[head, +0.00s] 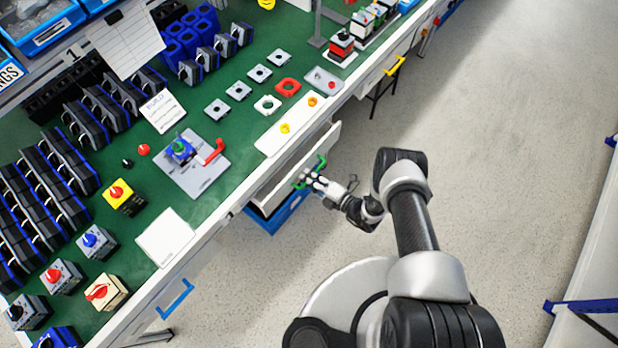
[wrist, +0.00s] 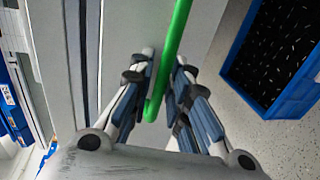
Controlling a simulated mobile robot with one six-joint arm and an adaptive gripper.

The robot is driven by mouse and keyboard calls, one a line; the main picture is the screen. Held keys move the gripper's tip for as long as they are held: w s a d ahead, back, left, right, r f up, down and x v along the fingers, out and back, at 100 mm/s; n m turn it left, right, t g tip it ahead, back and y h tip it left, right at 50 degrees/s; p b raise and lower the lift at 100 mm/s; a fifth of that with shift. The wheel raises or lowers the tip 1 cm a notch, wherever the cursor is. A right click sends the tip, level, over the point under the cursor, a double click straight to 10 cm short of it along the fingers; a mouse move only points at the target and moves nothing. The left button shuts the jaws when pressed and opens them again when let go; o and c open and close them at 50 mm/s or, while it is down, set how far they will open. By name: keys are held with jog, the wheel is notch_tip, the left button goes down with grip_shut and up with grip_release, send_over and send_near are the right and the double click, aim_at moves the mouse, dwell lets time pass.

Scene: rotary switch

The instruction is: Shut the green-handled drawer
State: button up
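The green-handled drawer (head: 329,142) stands out from the workbench front, and a gap shows between its front panel and the bench. Its green handle (head: 322,163) is on the outer face of that panel. My gripper (head: 309,177) is at the handle. In the wrist view the green handle (wrist: 171,62) passes between the two fingers of my gripper (wrist: 164,58). The fingers are partly spread, with a small gap on the left side of the bar; contact on the right side is unclear. The drawer's inside is mostly hidden.
A blue bin (head: 270,220) sits below the drawer; it shows in the wrist view (wrist: 275,55) too. A yellow handle (head: 394,66) and a blue handle (head: 176,298) are on other bench drawers. The bench top holds switches and parts.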

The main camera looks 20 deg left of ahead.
aim_at(299, 171)
jog(key=shift+c, duration=0.3)
grip_shut()
jog(key=b+x, duration=0.1)
jog(key=x, duration=0.1)
jog(key=r+b+x, duration=0.1)
jog(key=x, duration=0.1)
jog(key=shift+w+a+f+b, duration=0.1)
jog(key=shift+a+b, duration=0.25)
jog(key=shift+o, duration=0.3)
grip_release()
